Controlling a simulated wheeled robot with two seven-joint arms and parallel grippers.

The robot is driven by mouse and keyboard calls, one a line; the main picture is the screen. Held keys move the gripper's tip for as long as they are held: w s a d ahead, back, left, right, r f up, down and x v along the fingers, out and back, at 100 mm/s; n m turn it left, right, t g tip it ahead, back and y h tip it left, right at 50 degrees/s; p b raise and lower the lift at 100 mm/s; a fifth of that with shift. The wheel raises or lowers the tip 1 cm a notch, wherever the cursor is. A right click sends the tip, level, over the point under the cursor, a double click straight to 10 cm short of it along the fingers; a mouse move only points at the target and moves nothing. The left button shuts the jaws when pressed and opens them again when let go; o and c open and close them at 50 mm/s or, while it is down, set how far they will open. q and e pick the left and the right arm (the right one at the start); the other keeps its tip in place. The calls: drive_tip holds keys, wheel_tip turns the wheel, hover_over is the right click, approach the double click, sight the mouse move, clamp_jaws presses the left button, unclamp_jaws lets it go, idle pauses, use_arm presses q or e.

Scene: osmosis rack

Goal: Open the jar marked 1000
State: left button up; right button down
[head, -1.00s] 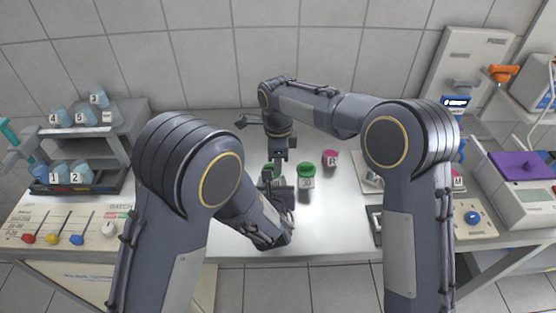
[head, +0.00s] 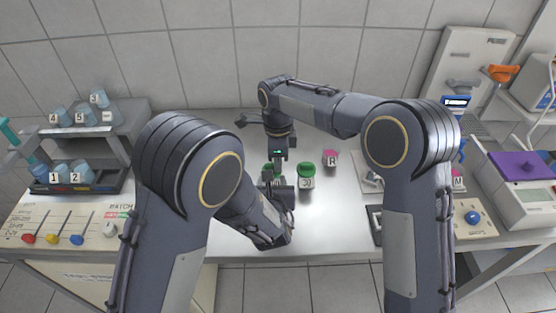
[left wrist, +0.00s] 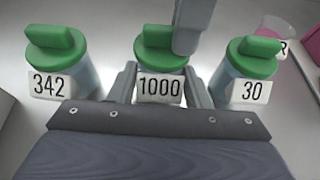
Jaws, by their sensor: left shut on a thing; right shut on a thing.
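The jar marked 1000 (left wrist: 160,88) stands upright in the middle of the left wrist view, with a green lid (left wrist: 160,62) on it. My left gripper (left wrist: 162,76) is shut on the jar's body, one finger on each side. My right gripper (left wrist: 192,28) comes down from above onto the lid and is shut on it; one finger shows at the lid's right side and covers part of it. In the head view, my right gripper (head: 280,165) points down just beyond my left gripper (head: 282,192), and the arms mostly hide the jar.
Jars marked 342 (left wrist: 52,84) and 30 (left wrist: 243,90), both green-lidded, stand close on either side.

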drive_tip(key=shift+r, duration=0.15)
drive_tip(key=shift+r, duration=0.95)
drive_tip(key=shift+r, duration=2)
use_arm(q)
drive_tip(key=o, duration=1.5)
drive_tip(key=shift+s, duration=0.1)
